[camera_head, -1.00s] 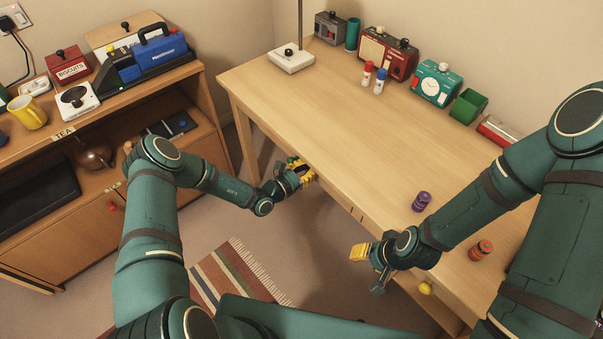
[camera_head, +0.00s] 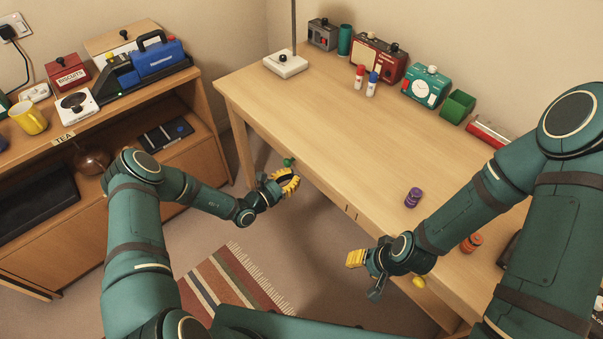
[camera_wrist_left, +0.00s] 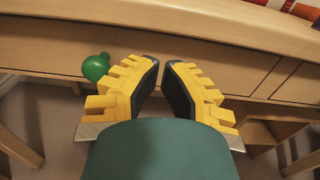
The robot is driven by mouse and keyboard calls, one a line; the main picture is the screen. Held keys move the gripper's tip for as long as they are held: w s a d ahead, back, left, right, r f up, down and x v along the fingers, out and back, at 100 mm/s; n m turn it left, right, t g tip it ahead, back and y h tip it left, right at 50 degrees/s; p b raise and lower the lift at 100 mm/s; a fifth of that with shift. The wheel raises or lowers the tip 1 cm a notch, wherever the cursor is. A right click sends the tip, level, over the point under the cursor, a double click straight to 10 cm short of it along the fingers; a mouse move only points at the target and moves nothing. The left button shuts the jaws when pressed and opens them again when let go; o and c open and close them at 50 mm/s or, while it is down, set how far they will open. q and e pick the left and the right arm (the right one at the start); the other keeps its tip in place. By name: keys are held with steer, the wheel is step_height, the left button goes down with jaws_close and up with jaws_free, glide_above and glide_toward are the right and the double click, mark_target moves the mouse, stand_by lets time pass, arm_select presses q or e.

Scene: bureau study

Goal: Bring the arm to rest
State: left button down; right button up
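My left gripper (camera_head: 288,184) is in front of the desk's front edge, low and near the desk's left part, with nothing in it. In the left wrist view my left gripper (camera_wrist_left: 162,66) shows two yellow fingers with dark pads and a narrow empty gap between them. A green knob (camera_head: 288,162) on the desk front is just beyond the fingers and apart from them; it also shows in the left wrist view (camera_wrist_left: 96,67). My right gripper (camera_head: 362,272) hangs by the desk's front edge, seen from above; its finger gap is hidden.
The wooden desk (camera_head: 300,120) has a clear middle. A purple spool (camera_head: 413,197) and an orange one (camera_head: 471,243) lie near my right arm. A yellow knob (camera_head: 418,282) is beside my right gripper. A low cabinet (camera_head: 190,150) stands left, a striped rug (camera_head: 235,285) below.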

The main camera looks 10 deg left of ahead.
arm_select(q)
steer(key=p+v, duration=0.1)
steer(key=v, duration=0.7)
steer(key=shift+a, duration=0.2)
steer(key=shift+f, duration=0.15)
steer(key=s+d+m+g+y, duration=0.1)
steer(key=s+d+m+g, duration=0.5)
steer(key=s+m+g, duration=0.25)
steer(key=s+d+m+g, duration=0.5)
steer(key=s+m+g, duration=0.2)
steer(key=s, duration=0.3)
steer(key=shift+s+a+r+m+t+y, duration=0.15)
steer(key=shift+a+r+m+t+y, duration=0.3)
steer(key=shift+r+m+y, duration=0.95)
steer(key=shift+s+a+r+m+t+y, duration=0.2)
steer(key=shift+m+t+y, duration=0.5)
steer(key=shift+m, duration=1.6)
steer(key=shift+s+a+r+m+t+y, duration=0.1)
steer(key=shift+a+r+m+t+y, duration=0.45)
steer(key=shift+m+y, duration=1)
steer(key=shift+d+r+m+h, duration=0.1)
steer(key=shift+d+m+h, duration=0.1)
steer(key=shift+m+h, duration=0.15)
